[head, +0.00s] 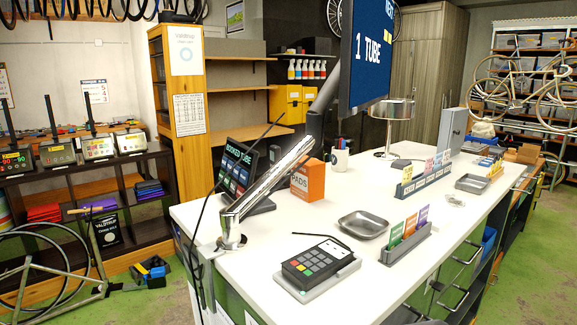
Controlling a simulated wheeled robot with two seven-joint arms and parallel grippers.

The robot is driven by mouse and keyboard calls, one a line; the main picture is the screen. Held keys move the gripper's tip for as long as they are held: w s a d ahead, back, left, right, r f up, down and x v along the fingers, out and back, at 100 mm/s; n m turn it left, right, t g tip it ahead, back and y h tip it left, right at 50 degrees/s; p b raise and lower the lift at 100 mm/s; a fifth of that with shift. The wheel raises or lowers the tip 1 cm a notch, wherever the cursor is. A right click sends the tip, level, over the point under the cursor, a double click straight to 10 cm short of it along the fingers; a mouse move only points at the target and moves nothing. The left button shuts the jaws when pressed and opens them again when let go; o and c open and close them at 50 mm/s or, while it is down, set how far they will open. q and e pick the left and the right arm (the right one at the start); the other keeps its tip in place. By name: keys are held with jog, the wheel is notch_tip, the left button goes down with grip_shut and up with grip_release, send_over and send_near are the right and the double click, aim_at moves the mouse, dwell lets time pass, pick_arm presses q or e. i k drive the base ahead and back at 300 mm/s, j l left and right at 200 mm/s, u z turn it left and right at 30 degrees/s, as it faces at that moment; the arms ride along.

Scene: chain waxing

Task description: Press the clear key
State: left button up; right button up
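A dark card terminal (319,261) lies on a grey stand near the front edge of the white counter (258,280). Its keypad (302,267) has rows of small keys, some of them coloured red, yellow and green. The key labels are too small to read, so I cannot tell which one is the clear key. A tilted touchscreen (236,172) with coloured tiles stands farther back on the counter. Neither of my grippers is in view.
A metal monitor arm (270,181) rises from the counter's left edge to a large screen (368,52). A metal tray (363,225), a card holder (406,243) and an orange box (307,180) stand behind the terminal. A black cable curves beside it.

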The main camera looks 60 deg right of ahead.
aim_at(240, 190)
jog(key=i+z, duration=0.2)
jog(key=z, duration=0.25)
jog(key=i+j+z, duration=0.1)
jog(key=i+z, duration=0.15)
jog(key=z, duration=0.2)
jog(key=i+j+z, duration=0.15)
jog(key=z, duration=0.3)
jog(key=i+j+z, duration=0.15)
jog(key=z, duration=0.35)
jog(key=i+j+z, duration=0.1)
jog(key=j+z, duration=0.35)
